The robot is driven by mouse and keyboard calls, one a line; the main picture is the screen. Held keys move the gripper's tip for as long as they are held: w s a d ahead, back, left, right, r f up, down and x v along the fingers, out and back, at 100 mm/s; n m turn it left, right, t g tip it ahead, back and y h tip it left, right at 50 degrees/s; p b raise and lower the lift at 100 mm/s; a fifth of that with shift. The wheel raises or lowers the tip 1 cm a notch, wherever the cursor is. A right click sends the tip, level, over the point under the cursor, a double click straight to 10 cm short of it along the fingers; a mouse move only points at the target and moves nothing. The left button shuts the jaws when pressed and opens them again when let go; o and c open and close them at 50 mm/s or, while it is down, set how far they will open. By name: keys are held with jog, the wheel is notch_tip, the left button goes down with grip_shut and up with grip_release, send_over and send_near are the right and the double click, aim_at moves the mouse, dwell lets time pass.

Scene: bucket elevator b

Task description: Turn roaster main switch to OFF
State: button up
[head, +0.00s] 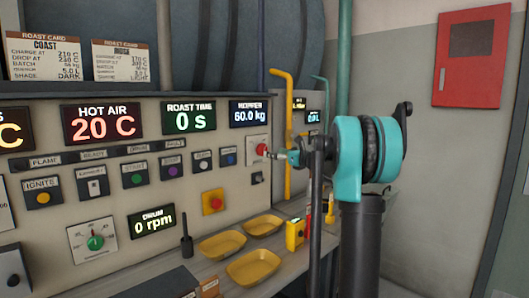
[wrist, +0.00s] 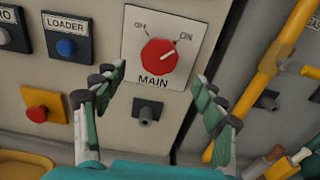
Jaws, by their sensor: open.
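The main switch is a red round knob (wrist: 158,54) on a white plate labelled MAIN (wrist: 130,80) in the wrist view. Its white pointer mark points up and right, toward the ON label. The OFF label is at the plate's upper left. In the head view the knob (head: 262,149) sits at the panel's right end, partly hidden by my gripper. My gripper (wrist: 160,78) is open and empty. Its fingers stand on either side of the plate's lower part, apart from the knob. My gripper (head: 283,155) also shows in the head view, close to the panel.
A blue LOADER button (wrist: 67,47) and a red button on a yellow plate (wrist: 40,112) are left of the switch. A key-like socket (wrist: 146,112) sits below it. A yellow pipe (wrist: 252,85) runs to the right. Yellow trays (head: 252,267) lie on the counter below.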

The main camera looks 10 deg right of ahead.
aim_at(263, 150)
jog(key=x, duration=0.7)
jog(key=shift+a, duration=0.15)
jog(key=c, duration=1.1)
